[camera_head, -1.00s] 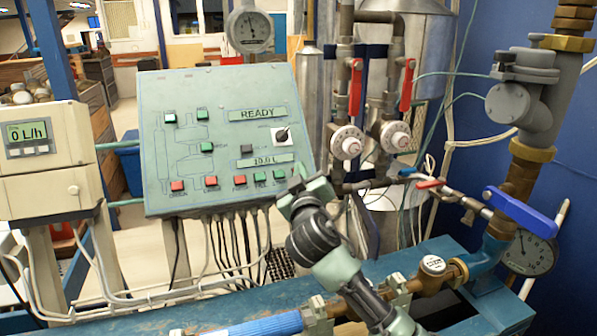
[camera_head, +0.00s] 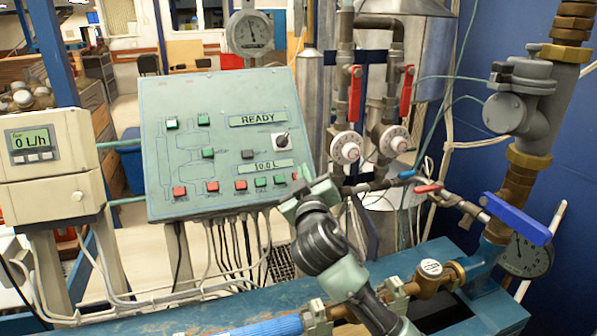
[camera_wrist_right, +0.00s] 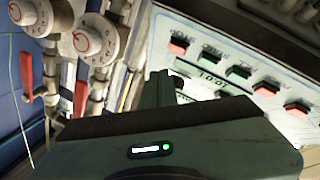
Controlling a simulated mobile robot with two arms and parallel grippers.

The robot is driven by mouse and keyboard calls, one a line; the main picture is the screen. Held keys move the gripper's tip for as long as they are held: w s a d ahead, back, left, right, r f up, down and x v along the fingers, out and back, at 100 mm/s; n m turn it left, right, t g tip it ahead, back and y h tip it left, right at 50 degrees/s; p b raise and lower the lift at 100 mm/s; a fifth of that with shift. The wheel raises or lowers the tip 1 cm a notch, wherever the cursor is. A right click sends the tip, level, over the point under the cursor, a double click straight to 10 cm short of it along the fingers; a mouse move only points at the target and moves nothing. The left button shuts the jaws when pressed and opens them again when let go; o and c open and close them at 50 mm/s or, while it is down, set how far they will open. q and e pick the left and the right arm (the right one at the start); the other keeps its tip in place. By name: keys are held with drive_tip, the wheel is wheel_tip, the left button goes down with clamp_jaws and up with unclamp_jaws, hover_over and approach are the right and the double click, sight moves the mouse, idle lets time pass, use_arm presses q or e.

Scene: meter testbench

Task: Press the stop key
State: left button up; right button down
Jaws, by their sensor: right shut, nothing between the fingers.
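The sloped green control panel (camera_head: 215,95) shows READY and 10.0 L on its displays. That gripper is shut and empty at the panel's lower right corner. It also shows in the right wrist view (camera_wrist_right: 159,80). I cannot tell whether it touches the panel. My left gripper is out of view.
Two dial valves (camera_head: 346,148) with red levers stand right of the panel. A blue-handled valve (camera_head: 517,218) and pipework are farther right. A flow meter box (camera_head: 45,160) reading 0 L/h is at the left. A blue bench rail (camera_head: 190,318) runs below.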

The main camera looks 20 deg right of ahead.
drive_tip(key=shift+s+r+p, duration=0.75)
drive_tip(key=shift+s+r, duration=0.25)
drive_tip(key=shift+s, duration=0.15)
drive_tip(key=shift+s+r+p, duration=0.45)
drive_tip(key=shift+s+p, duration=0.05)
drive_tip(key=shift+w, duration=0.1)
drive_tip(key=shift+f, duration=0.1)
idle(1.6)
